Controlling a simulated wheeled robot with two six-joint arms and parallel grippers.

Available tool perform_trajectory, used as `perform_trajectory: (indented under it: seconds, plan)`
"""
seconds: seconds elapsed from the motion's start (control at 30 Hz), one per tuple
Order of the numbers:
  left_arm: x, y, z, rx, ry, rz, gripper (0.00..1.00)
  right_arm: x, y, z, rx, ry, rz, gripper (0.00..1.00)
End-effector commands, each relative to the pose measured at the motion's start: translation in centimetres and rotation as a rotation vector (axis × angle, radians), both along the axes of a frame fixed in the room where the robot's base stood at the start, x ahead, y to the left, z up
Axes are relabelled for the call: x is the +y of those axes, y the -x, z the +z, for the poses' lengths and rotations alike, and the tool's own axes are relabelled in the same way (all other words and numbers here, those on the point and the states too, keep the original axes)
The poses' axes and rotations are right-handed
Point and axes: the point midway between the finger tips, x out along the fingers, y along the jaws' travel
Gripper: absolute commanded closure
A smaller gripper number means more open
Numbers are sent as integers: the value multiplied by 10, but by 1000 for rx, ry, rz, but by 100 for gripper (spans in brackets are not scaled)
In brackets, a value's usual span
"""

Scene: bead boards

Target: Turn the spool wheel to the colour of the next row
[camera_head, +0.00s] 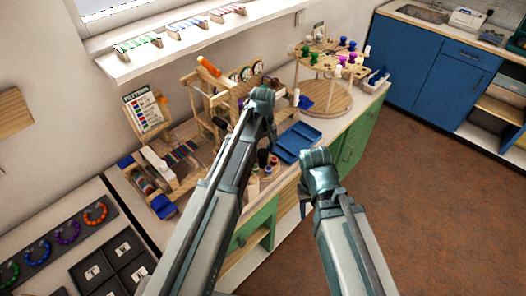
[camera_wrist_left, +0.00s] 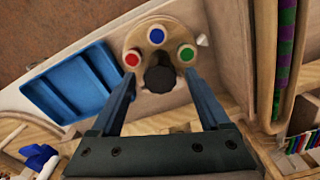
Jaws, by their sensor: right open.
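The spool wheel (camera_wrist_left: 133,42) is a round wooden disc with red, blue and green spools around a black central knob (camera_wrist_left: 158,75). The blue spool (camera_wrist_left: 157,35) is at the top of the wheel in the left wrist view, red (camera_wrist_left: 131,58) at left, green (camera_wrist_left: 186,53) at right. My left gripper (camera_wrist_left: 161,76) is open, its fingers on either side of the knob with gaps showing. In the head view the left arm partly hides the wheel area. A pattern card (camera_head: 146,111) stands at the left. My right gripper (camera_head: 318,160) is open and apart from the wheel.
A blue tray (camera_head: 297,142) lies beside the wheel; it also shows in the left wrist view (camera_wrist_left: 72,86). A wooden bead loom (camera_head: 160,168) stands left. A round peg stand (camera_head: 325,97) is at the back right. The floor at right is clear.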

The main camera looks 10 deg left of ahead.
Motion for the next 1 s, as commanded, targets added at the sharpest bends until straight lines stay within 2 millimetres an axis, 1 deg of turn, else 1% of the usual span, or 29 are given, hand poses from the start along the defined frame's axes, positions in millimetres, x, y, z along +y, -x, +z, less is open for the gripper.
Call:
perform_trajectory:
  seconds: [0.03,0.07,0.1,0.17,0.2,0.37,0.4,0.43,0.63,0.77,1.0]
  plan:
    - [0,0,0,0,0,0,30,0,0,0,0,0,0,50]
    - [0,0,0,0,0,0,35,0,0,0,0,0,0,50]
    - [0,0,0,0,0,0,42,0,0,0,0,0,0,50]
    - [0,0,0,0,0,0,53,0,0,0,0,0,0,50]
    - [0,0,0,0,0,0,60,0,0,0,0,0,0,50]
    - [0,0,0,0,0,0,89,0,0,0,0,0,0,50]
    - [0,0,0,0,0,0,96,0,0,0,0,0,0,50]
    - [0,0,0,0,0,0,100,0,0,0,0,0,0,50]
    - [0,0,0,0,0,-10,100,0,0,0,0,0,0,50]
    - [0,0,0,0,0,-48,100,0,0,0,0,0,0,50]
    - [0,0,0,0,0,-211,100,0,0,0,0,0,0,50]
